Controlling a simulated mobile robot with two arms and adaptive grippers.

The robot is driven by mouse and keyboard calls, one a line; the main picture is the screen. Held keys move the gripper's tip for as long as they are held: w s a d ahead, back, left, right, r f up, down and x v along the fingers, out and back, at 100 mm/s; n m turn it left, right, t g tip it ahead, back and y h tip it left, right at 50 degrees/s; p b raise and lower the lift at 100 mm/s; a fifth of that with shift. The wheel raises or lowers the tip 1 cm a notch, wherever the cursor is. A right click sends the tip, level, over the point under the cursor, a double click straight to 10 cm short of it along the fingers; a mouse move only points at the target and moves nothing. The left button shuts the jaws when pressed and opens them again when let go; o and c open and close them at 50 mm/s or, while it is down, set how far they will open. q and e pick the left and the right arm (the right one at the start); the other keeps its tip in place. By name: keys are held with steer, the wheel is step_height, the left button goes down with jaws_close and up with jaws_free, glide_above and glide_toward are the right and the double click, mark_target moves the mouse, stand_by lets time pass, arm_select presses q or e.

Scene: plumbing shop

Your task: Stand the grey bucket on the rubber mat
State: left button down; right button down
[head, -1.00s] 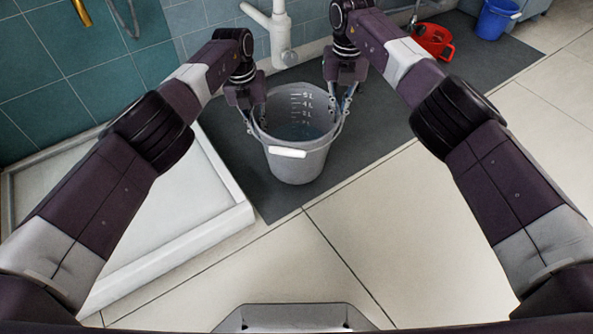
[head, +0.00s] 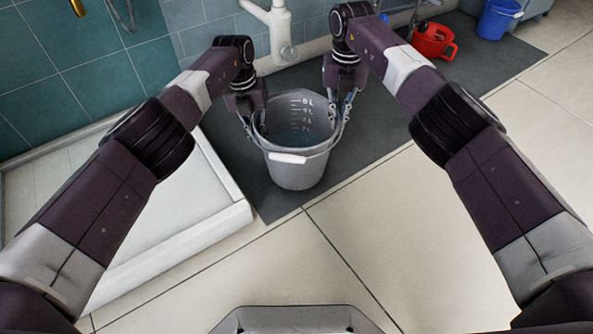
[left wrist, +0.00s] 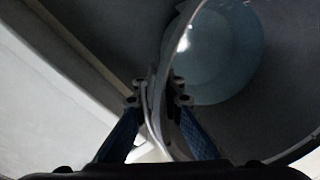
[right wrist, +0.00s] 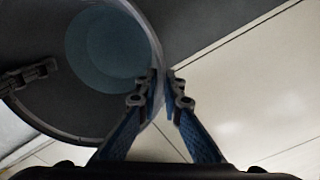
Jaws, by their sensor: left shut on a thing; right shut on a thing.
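The grey bucket (head: 298,165) is upright, with pale level marks inside and bluish water at the bottom. My left gripper (head: 249,124) is shut on the left side of its rim, and my right gripper (head: 343,113) on the right side. The left wrist view shows the bucket wall between the left fingers (left wrist: 160,95); the right wrist view shows it between the right fingers (right wrist: 160,88). The dark grey rubber mat (head: 380,128) is beneath the bucket. I cannot tell whether the bucket's base touches it. The white handle grip (head: 287,158) hangs at the front.
A white shower tray (head: 190,235) with a raised edge lies left of the mat. A red container (head: 432,40) and a blue bucket (head: 496,20) stand at the back right. A white drain pipe (head: 279,30) is on the wall behind. The tiled floor (head: 400,240) in front is clear.

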arm_select(q)
steer(key=c, duration=2.2)
jaws_free()
steer(key=shift+d+r, duration=0.1)
steer(key=shift+d, duration=0.25)
arm_select(e)
steer(key=c, duration=2.2)
jaws_free()
steer(key=shift+a, duration=0.35)
arm_select(q)
steer(key=shift+o, duration=0.8)
arm_select(e)
steer(key=shift+o, duration=0.6)
steer(key=shift+d, duration=0.1)
arm_select(q)
steer(key=shift+a, duration=0.2)
arm_select(e)
steer(key=shift+d, duration=0.1)
steer(key=shift+d, duration=0.15)
steer(key=shift+r, duration=0.2)
arm_select(q)
step_height(320, 180, up, 12)
steer(key=a, duration=0.1)
steer(key=shift+a, duration=0.2)
arm_select(e)
step_height(320, 180, up, 12)
steer(key=shift+f, duration=0.15)
